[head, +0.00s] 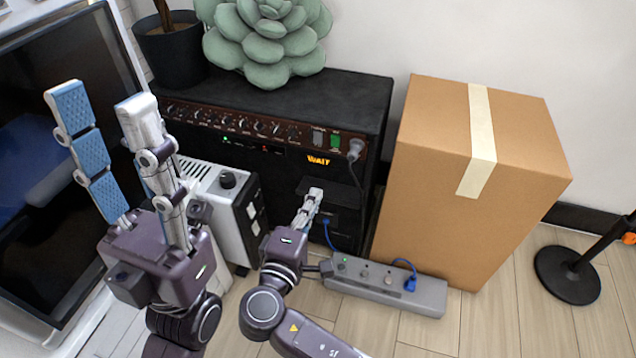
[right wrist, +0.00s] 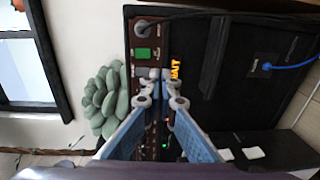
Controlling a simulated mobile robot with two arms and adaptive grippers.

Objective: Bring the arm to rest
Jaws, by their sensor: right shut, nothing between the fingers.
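My right gripper (head: 314,194) is shut and empty in front of the lower right face of the black amplifier (head: 345,105). In the right wrist view its fingertips (right wrist: 160,75) meet in front of the amplifier's control panel, near the lit orange "WAIT" text (right wrist: 175,70) and the green switch (right wrist: 142,53). I cannot tell whether they touch anything. My left gripper (head: 98,98) is open and empty, pointing up at the left, in front of the dark screen (head: 55,150).
A grey power strip (head: 430,293) with a blue plug (head: 410,284) lies on the floor. A cardboard box (head: 440,200) stands right of the amplifier. A white device (head: 235,215) stands between my arms. A succulent (head: 265,45) sits on top. A black stand base (head: 567,277) is far right.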

